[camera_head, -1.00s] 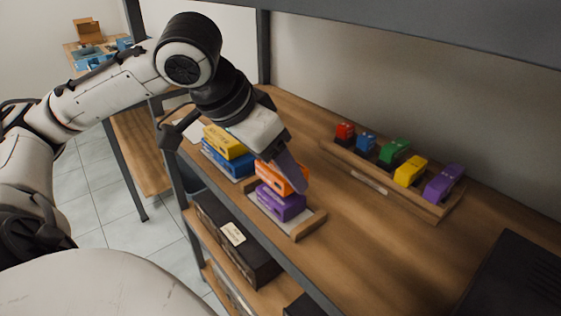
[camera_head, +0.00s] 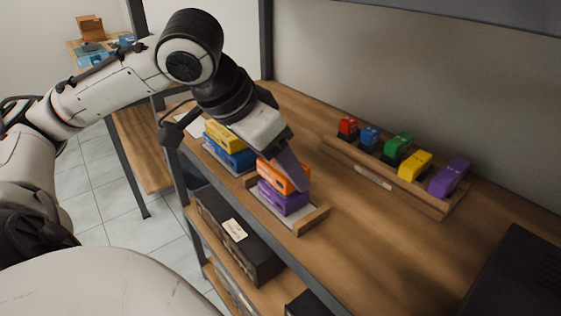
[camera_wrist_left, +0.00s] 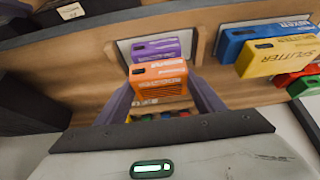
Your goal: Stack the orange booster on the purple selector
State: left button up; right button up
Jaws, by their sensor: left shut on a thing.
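The orange booster (camera_head: 272,174) is a small box right above the purple selector (camera_head: 284,200) in the head view. I see no clear gap between them. The selector sits on a grey pad in a small wooden holder (camera_head: 309,221). My left gripper (camera_head: 293,176) comes down from above and is shut on the booster. One finger hides part of the booster's right side. In the left wrist view the booster (camera_wrist_left: 158,78) is between the two fingers, and the selector (camera_wrist_left: 160,48) shows just past it. My right gripper is not in view.
A yellow box (camera_head: 225,136) rests on a blue box (camera_head: 237,159) close left of the stack. A wooden rack (camera_head: 388,182) of several coloured pedals stands at the back right. A dark box (camera_head: 515,275) is at the lower right. The shelf between is clear.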

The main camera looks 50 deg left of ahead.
pick_arm(q)
jog(key=shift+f+b, duration=0.55)
jog(key=shift+f, duration=0.05)
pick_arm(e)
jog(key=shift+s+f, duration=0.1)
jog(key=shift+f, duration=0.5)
pick_arm(q)
jog(key=o, duration=1.2)
jog(key=shift+s+r, duration=0.1)
jog(key=shift+r, duration=0.15)
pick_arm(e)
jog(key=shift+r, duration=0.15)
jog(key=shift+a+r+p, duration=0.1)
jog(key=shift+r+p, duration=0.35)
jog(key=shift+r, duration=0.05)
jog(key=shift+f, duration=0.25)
pick_arm(q)
jog(key=v, duration=1)
jog(key=shift+f, duration=0.1)
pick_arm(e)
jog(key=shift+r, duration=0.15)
